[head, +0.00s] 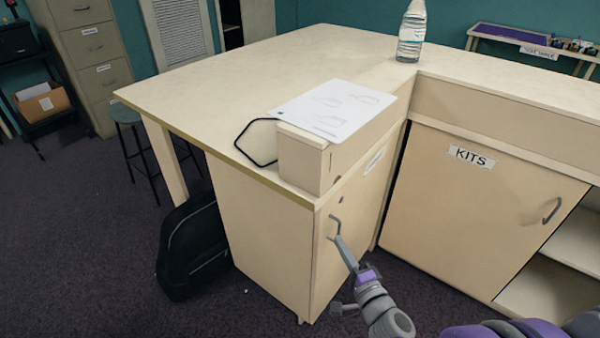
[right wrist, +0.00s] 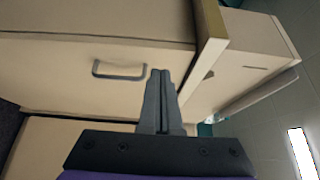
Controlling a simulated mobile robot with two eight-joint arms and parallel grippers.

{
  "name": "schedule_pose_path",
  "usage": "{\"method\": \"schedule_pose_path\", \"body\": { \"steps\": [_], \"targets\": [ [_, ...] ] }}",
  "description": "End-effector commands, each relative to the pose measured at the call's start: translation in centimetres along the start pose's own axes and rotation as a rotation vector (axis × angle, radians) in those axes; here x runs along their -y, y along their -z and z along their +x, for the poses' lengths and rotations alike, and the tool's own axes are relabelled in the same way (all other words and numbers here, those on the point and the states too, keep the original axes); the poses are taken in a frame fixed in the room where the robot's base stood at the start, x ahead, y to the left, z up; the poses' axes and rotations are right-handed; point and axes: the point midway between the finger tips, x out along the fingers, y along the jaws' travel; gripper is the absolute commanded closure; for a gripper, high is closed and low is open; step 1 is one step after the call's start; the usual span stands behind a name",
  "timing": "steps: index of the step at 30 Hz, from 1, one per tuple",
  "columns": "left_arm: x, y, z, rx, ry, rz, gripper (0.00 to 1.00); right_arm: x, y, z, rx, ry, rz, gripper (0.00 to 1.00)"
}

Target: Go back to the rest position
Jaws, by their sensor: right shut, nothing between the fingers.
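My right gripper (head: 341,240) is in front of the cabinet door under the counter, near the door's grey handle (head: 333,226). In the right wrist view my right gripper (right wrist: 161,72) has its two dark fingers pressed together with nothing between them. A grey handle (right wrist: 118,70) shows to the left of the fingertips there, apart from them in the picture. Whether the fingers touch the door cannot be told. My left gripper is not in view.
The cream counter (head: 250,70) carries a clear bottle (head: 411,32) and a box with a white sheet (head: 335,108) on top. The KITS cabinet door (head: 470,215) is at right, beside open shelves (head: 550,295). A black backpack (head: 190,245) and stool (head: 125,115) stand left. Floor at lower left is clear.

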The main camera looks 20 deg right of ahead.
Motion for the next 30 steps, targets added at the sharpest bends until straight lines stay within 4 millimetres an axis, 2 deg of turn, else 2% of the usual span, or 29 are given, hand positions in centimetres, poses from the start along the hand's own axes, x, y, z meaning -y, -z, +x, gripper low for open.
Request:
{"method": "schedule_pose_path", "body": {
  "steps": [5, 8, 11, 15, 19, 23, 30],
  "targets": [
    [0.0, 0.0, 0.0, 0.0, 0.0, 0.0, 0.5, 0.2, -0.7, 0.0, 0.021, -0.008, -0.024, 1.0],
    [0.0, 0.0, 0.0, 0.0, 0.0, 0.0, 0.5, 0.6, -2.7, -0.2, 0.091, -0.038, -0.101, 1.0],
    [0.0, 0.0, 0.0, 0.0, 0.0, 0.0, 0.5, 0.7, -6.0, -0.9, 0.209, -0.096, -0.231, 1.0],
    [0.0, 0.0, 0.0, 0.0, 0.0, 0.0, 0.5, -0.3, -10.6, -3.3, 0.402, -0.221, -0.446, 1.0],
    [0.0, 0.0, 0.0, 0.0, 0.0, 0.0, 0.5, -2.1, -13.1, -6.8, 0.566, -0.365, -0.645, 1.0],
    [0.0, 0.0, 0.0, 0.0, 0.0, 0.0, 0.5, -4.1, -13.6, -11.0, 0.698, -0.531, -0.843, 1.0],
    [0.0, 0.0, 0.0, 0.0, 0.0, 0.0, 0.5, -5.9, -10.8, -17.6, 0.816, -0.805, -1.134, 1.0]
  ]
}}
